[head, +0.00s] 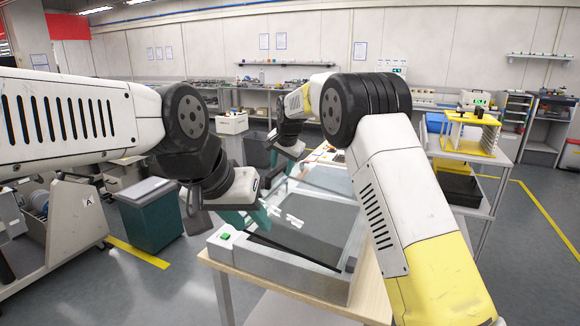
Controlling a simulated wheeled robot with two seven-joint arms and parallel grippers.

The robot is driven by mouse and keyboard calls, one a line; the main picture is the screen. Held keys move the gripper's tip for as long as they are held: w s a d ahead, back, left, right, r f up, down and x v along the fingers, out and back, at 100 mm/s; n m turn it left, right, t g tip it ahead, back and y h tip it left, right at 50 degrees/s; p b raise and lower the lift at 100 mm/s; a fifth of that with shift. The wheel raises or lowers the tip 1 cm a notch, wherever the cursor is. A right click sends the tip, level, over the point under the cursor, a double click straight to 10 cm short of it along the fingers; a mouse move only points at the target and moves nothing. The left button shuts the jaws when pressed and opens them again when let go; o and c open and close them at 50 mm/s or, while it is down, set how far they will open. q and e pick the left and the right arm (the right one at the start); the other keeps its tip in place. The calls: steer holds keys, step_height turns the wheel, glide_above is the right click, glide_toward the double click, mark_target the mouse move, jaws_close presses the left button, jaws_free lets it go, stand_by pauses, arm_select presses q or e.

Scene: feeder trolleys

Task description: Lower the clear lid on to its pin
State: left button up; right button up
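A grey box-shaped unit (270,266) with a green button stands on a wooden-topped bench. The clear lid (328,180) shows as a pale see-through panel over the unit's far part; its exact tilt is hard to tell. Its pin cannot be made out. Small white pieces (293,221) show on the dark area. My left gripper (248,217), with teal fingers, is at the unit's left side, low and close to its edge. My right gripper (284,172) is farther back, near the lid's far left part. Whether either touches the lid cannot be told; finger gaps are unclear.
A dark green bin (150,222) stands on the floor left of the bench. A yellow rack (468,132) stands on a table to the right, with a black crate (458,187) below it. Floor between bench and right-hand table is clear.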

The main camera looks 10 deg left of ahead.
steer(key=v, duration=0.7)
steer(key=shift+s+r, duration=0.15)
steer(key=shift+r, duration=0.15)
steer(key=shift+d, duration=0.1)
